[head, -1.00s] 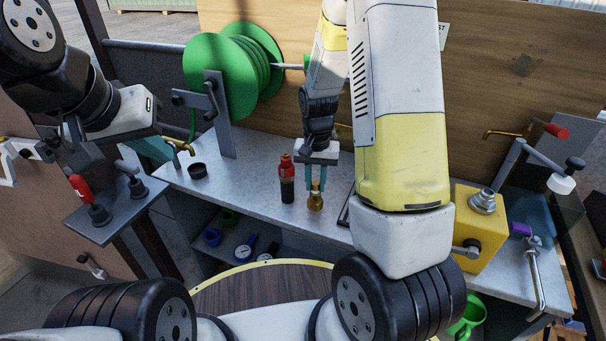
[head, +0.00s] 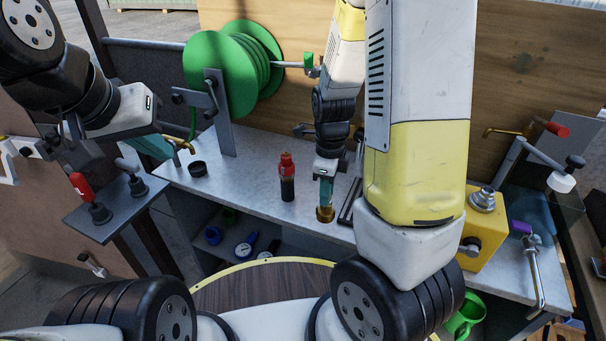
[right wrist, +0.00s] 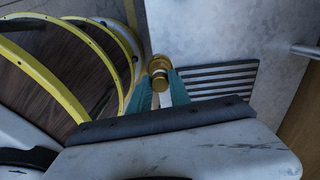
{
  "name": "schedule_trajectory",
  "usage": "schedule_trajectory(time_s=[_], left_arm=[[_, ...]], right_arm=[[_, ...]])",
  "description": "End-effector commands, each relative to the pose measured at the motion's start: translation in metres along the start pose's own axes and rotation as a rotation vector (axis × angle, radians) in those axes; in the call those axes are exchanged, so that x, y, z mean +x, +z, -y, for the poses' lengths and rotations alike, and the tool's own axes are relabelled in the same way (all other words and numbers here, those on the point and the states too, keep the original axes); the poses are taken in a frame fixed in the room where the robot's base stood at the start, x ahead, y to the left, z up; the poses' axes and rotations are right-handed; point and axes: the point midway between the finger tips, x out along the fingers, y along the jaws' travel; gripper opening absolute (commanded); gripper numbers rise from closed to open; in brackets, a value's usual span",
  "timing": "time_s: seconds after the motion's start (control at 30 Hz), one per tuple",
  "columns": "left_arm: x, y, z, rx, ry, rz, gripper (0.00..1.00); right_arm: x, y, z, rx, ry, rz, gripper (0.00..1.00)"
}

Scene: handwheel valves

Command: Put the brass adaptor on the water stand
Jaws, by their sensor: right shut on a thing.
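The brass adaptor (head: 325,215) is a small gold-coloured fitting at the front edge of the grey bench. My right gripper (head: 326,200) is shut on it from above with its teal fingers; in the right wrist view the adaptor (right wrist: 158,66) shows between the fingertips (right wrist: 160,88). I cannot tell whether it clears the bench top. A yellow box (head: 487,232) with a grey threaded fitting (head: 482,200) on top stands to the right; I cannot tell for sure that it is the water stand. My left gripper (head: 152,148) is at the left, its teal fingers partly hidden, holding nothing visible.
A red-capped dark bottle (head: 287,178) stands just left of the adaptor. A green hose reel (head: 233,72) is behind, with a small black cup (head: 197,168) on the bench (head: 245,180). A red-handled valve plate (head: 105,212) is at the left. My right arm covers the middle right.

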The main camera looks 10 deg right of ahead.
Motion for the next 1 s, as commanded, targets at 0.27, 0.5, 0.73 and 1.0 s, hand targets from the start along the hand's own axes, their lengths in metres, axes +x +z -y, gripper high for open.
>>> schedule_trajectory(time_s=[0.27,0.5,0.73,1.0], left_arm=[[0.000,0.000,0.000,0.000,0.000,0.000,0.00],[0.000,0.000,0.000,0.000,0.000,0.000,0.00],[0.000,0.000,0.000,0.000,0.000,0.000,0.00],[0.000,0.000,0.000,0.000,0.000,0.000,0.00]], right_arm=[[0.002,0.009,0.018,0.105,0.001,0.000,0.00],[0.009,0.041,0.074,0.100,0.000,0.001,0.00],[0.013,0.067,0.121,0.099,0.001,0.001,0.00],[0.019,0.076,0.137,0.099,0.003,0.000,0.00]])
